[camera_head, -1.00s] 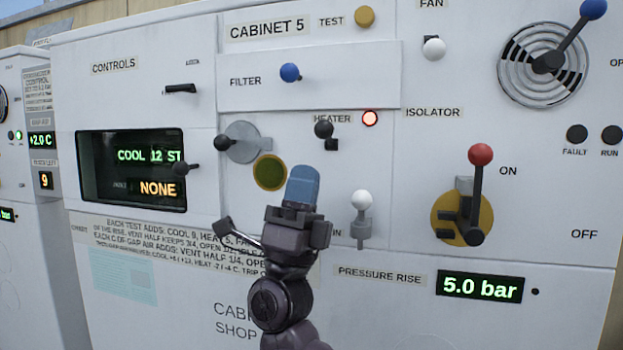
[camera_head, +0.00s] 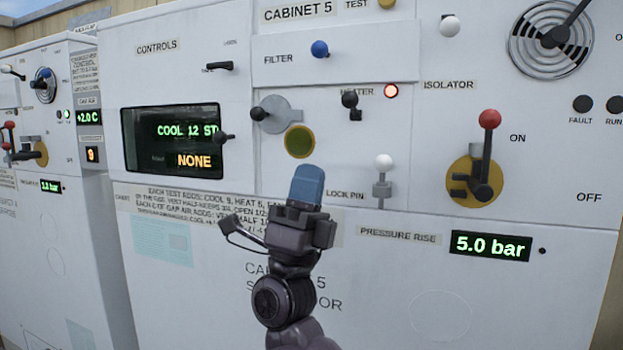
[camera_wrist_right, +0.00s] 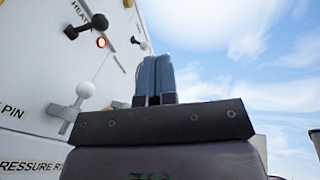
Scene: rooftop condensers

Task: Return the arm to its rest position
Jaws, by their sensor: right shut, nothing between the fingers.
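My right gripper (camera_head: 306,187) stands upright in front of the cabinet in the head view, below the round olive button (camera_head: 299,142) and left of the lock pin (camera_head: 383,175). Its blue fingers are together with nothing between them. In the right wrist view the gripper's blue fingers (camera_wrist_right: 154,75) are side by side, pointing up, with sky and the cabinet face behind. They look apart from the cabinet's handles. My left gripper is not in view.
Cabinet 5 carries a red-knobbed isolator lever (camera_head: 489,150), a blue filter knob (camera_head: 319,49), a heater knob (camera_head: 350,103), a "COOL 12" display (camera_head: 173,142) and a pressure display reading 5.0 bar (camera_head: 490,246). A second cabinet (camera_head: 60,230) stands at left.

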